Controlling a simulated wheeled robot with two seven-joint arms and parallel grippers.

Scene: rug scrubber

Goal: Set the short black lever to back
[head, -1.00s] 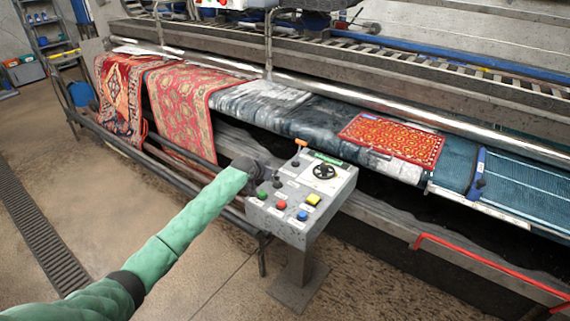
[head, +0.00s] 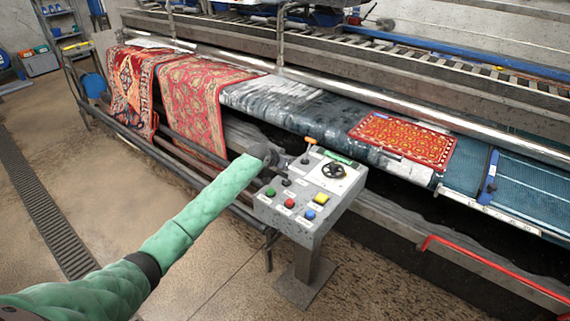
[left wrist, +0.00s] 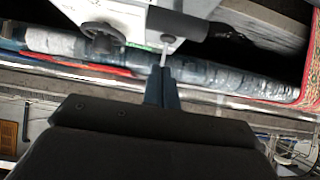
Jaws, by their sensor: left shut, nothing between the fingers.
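The grey control box (head: 322,190) stands on a post in the middle of the head view. A short black lever (head: 287,182) sits on its top, behind the red button. In the left wrist view a dark cylindrical grip (left wrist: 178,23) lies close over the pale panel; it may be this lever, but I cannot be sure. My left gripper (head: 272,158) is at the panel's back left edge, mostly hidden by its dark wrist. The left wrist view shows its fingers (left wrist: 163,74) shut and empty, their tips close to a thin metal stem (left wrist: 164,53). My right gripper is out of view.
An orange-handled lever (head: 309,142) and a black handwheel (head: 334,171) are on the panel near the gripper. Green (head: 270,192), red (head: 289,203), blue (head: 309,214) and yellow (head: 321,198) buttons line the front. Rugs (head: 197,100) hang behind; open floor lies in front.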

